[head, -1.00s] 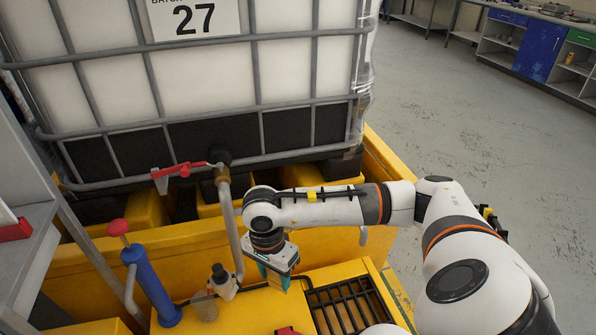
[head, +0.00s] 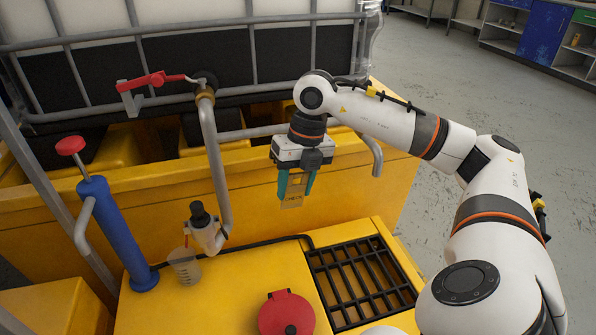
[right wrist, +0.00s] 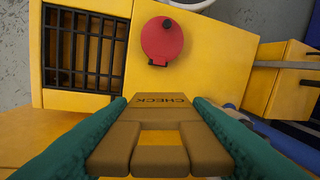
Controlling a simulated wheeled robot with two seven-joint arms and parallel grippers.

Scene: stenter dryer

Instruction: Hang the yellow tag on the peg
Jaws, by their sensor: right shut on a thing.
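My right gripper (head: 296,190) is shut on the yellow tag (head: 291,196), held in the air above the yellow top and left of the black grate. In the right wrist view the tag (right wrist: 160,112) sits between the two teal fingers (right wrist: 160,140); it is a yellow-brown plate with CHECK printed on it and a square opening. I cannot make out a clear peg; a grey bent bar (head: 376,158) sticks out by the yellow wall, to the right of the gripper. My left gripper is not in view.
A blue hand pump (head: 117,232) with a red knob, a black-capped spout (head: 203,228) and a clear cup (head: 184,266) stand to the left. A red round lid (head: 286,314) lies in front, beside the black grate (head: 361,280). A grey pipe (head: 214,160) rises behind.

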